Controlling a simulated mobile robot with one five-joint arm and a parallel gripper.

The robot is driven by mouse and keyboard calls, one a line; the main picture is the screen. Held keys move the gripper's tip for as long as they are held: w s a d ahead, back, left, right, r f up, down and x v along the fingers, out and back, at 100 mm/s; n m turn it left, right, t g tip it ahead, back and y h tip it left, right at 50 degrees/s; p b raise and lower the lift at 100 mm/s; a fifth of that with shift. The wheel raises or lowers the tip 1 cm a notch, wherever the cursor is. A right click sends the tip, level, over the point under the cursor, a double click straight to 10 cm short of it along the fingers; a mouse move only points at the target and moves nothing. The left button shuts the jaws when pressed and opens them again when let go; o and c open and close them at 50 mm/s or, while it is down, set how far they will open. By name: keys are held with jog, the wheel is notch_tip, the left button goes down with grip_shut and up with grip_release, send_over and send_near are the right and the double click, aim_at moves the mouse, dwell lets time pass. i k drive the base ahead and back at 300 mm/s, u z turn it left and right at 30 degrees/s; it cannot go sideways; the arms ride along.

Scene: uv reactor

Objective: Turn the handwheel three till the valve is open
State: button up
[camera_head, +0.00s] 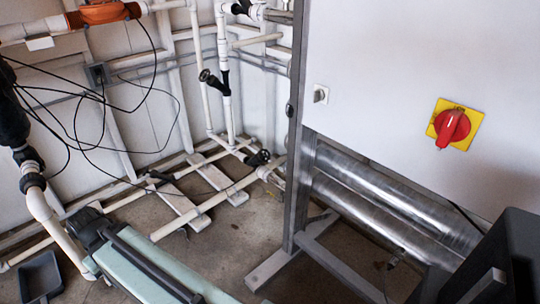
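Several small black valve handles sit on the white pipework, and no label tells which one is handwheel three. One black handle (208,77) is on an upright pipe left of centre. Another black handle (259,158) is low down, beside the cabinet's post. A third dark fitting (240,8) is at the top edge, partly cut off. Whether any valve is open or shut cannot be told from here. My gripper is not in view, and no fingertips show near any handle.
A grey-white cabinet (400,60) with a red rotary switch (451,127) fills the right. Silver tubes (385,205) run beneath it. Loose black cables (125,100) hang at left. Some floor (215,255) is bare between.

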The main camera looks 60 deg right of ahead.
aim_at(264, 154)
jog(key=z, duration=0.1)
jog(key=i, duration=1)
jog(key=u, duration=0.05)
